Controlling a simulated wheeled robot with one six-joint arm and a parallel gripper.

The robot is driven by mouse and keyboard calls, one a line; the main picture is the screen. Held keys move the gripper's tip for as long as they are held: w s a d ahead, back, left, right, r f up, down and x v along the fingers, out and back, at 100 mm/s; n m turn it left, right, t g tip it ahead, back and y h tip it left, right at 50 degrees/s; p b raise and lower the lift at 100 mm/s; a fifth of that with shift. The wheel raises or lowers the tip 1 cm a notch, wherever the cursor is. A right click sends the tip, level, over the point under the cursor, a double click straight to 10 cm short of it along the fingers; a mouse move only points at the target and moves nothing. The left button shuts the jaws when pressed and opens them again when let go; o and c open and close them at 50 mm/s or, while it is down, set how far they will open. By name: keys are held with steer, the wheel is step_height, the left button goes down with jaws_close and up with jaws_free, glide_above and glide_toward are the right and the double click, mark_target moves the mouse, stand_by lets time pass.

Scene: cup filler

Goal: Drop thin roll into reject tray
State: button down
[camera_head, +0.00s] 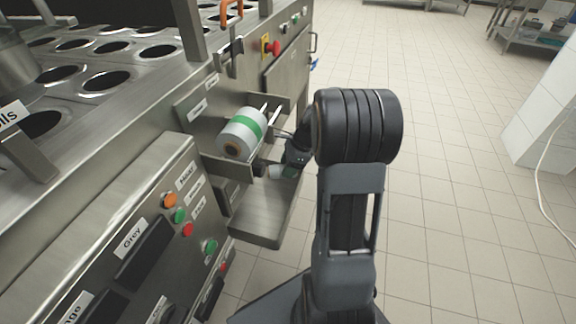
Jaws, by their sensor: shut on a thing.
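My gripper (284,168) hangs at the machine's side, low and right of the roll cradle. It is shut on a small pale piece with a hint of green, which looks like the thin roll (276,171); it is small and partly hidden by the gripper. An open steel tray (262,222), apparently the reject tray, sticks out from the machine below the gripper. The thin roll appears above the tray floor; I cannot tell whether it touches it. A thick white roll with a green band and brown core (242,133) lies in the cradle above.
The cradle's rods and metal sides (228,168) stand close left of my gripper. A control panel with coloured buttons (180,215) is at the lower left. A red stop button (273,47) sits farther back. The tiled floor (450,200) to the right is clear.

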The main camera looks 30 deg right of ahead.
steer(key=shift+f, duration=0.55)
steer(key=c, duration=0.5)
jaws_free()
steer(key=shift+r, duration=0.1)
steer(key=shift+w+r, duration=0.1)
steer(key=shift+r, duration=0.05)
steer(key=shift+r, duration=0.3)
steer(key=p+v, duration=0.1)
steer(key=v, duration=0.1)
steer(key=p+v, duration=0.1)
steer(key=v, duration=0.1)
steer(key=shift+d+f, duration=0.1)
steer(key=shift+d, duration=0.3)
steer(key=s+d+p, duration=0.2)
steer(key=s+d, duration=0.3)
steer(key=d, duration=0.4)
steer(key=shift+d+f, duration=0.25)
steer(key=shift+d, duration=0.15)
